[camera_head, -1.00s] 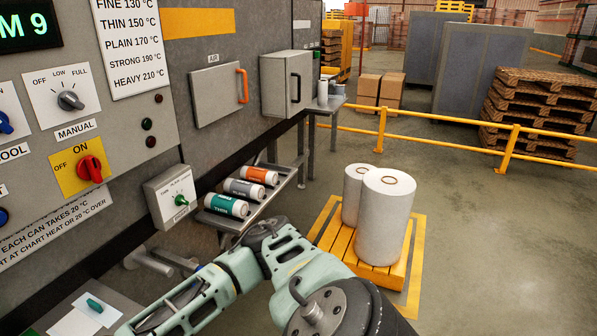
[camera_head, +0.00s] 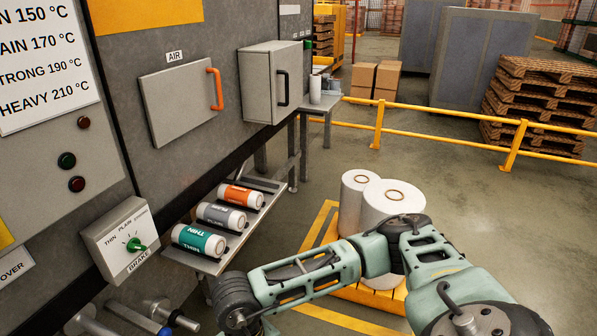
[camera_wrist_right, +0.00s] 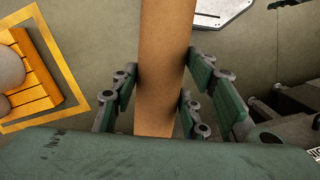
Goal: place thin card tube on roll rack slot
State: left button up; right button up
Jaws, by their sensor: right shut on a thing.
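A long brown card tube (camera_wrist_right: 166,60) runs down the middle of the right wrist view, between the green finger pads of my right gripper (camera_wrist_right: 160,92). The gripper is shut on it. The tube's far end runs out of the top of the picture. In the head view my right arm reaches from the lower right toward the bottom left, and its gripper and the tube are below the picture. I cannot make out a roll rack slot for certain; metal rods (camera_head: 160,312) stick out from the machine at the lower left. My left gripper is not in view.
White rolls (camera_head: 392,200) stand on a yellow pallet. A yellow rail (camera_head: 440,133) crosses behind.

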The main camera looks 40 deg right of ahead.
aim_at(256, 187)
jog(key=i+l+z, duration=0.25)
jog(key=i+l, duration=1.25)
jog(key=l, duration=0.15)
jog(key=i+l, duration=0.1)
jog(key=i, duration=0.5)
